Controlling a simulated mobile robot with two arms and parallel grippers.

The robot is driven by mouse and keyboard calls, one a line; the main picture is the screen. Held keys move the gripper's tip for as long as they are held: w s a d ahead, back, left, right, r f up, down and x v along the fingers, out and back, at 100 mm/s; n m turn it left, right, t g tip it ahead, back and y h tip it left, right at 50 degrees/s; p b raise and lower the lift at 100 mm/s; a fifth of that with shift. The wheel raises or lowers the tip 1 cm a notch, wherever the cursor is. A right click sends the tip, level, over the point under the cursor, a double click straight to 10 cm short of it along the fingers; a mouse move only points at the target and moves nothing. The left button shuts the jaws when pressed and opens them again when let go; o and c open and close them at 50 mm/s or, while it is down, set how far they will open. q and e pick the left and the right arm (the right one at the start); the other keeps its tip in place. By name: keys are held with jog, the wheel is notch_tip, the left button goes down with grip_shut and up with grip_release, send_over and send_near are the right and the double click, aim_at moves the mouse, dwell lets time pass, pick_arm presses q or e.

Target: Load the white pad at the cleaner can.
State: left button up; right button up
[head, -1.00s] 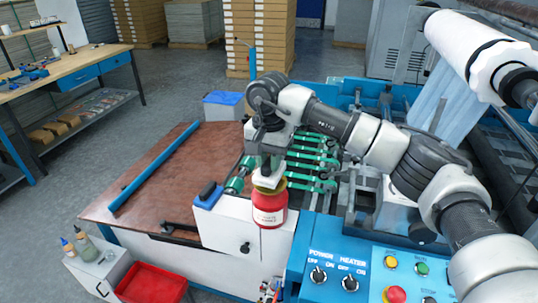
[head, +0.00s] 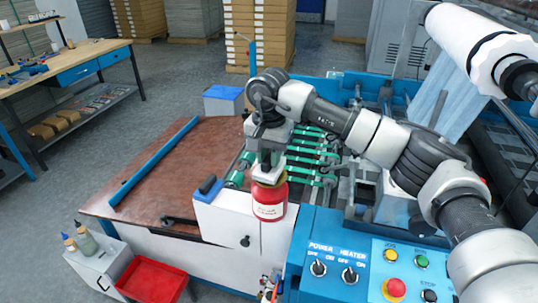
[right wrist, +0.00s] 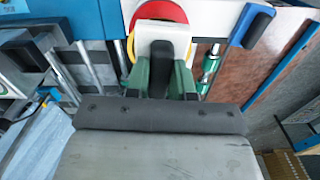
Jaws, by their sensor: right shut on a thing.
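My right gripper (head: 267,160) is shut on the white pad (head: 267,176) and holds it at the top of the red cleaner can (head: 269,205). The can is upright on the white machine housing, with a white label on its front. In the right wrist view, the dark green fingers (right wrist: 160,78) grip the pad (right wrist: 181,42), which overlaps the can's yellow rim (right wrist: 129,52) and red part (right wrist: 158,11). The pad's underside is hidden, so I cannot tell how firmly it touches the can. My left gripper is out of view.
A blue block with a black handle (head: 208,187) sits close left of the can. Green rollers (head: 310,150) lie behind it. The control panel (head: 385,265) is at the front right. A red bin (head: 155,278) stands at the lower left. The brown tabletop (head: 160,165) is largely clear.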

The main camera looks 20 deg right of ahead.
aim_at(269, 157)
jog(key=shift+s+f+b, duration=0.1)
jog(key=shift+f+b, duration=0.35)
jog(key=shift+f, duration=0.05)
dwell(1.5)
jog(key=shift+r+p, duration=1.95)
jog(key=shift+r, duration=1.65)
jog(key=shift+f, duration=0.1)
